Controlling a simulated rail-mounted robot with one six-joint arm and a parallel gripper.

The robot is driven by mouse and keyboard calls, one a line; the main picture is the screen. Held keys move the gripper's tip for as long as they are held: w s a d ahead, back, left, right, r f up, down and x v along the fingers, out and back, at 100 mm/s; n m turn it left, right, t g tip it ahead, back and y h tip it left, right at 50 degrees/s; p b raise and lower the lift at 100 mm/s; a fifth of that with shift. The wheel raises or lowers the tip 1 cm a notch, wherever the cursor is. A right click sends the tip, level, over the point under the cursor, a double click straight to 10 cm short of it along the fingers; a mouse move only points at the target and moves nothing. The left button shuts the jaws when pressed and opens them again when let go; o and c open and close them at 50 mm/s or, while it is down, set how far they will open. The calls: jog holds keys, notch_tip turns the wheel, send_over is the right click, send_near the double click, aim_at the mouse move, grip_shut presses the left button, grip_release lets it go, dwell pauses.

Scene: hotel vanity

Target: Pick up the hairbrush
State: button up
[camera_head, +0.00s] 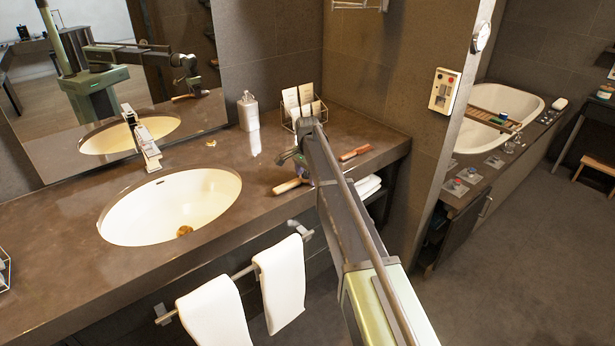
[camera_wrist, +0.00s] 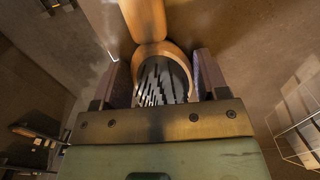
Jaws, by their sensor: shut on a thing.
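The hairbrush has a light wooden handle and a wood-rimmed oval head with dark bristles. In the wrist view the hairbrush (camera_wrist: 145,18) has its head between the two fingers of my gripper (camera_wrist: 165,78), and its handle points away to the top. In the head view the handle of the hairbrush (camera_head: 287,187) shows near the counter's front edge, right of the sink. My gripper (camera_head: 303,172) is shut on the head there, partly hidden by my arm. I cannot tell whether the brush touches the counter.
A wire basket with cards (camera_head: 300,103) and a white bottle (camera_head: 248,112) stand at the back of the counter (camera_head: 225,150). A reddish-brown item (camera_head: 355,152) lies right of my arm. The sink (camera_head: 170,207) is left; white towels (camera_head: 281,283) hang below.

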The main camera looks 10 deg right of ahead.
notch_tip(320, 180, up, 20)
jog(key=p, duration=2)
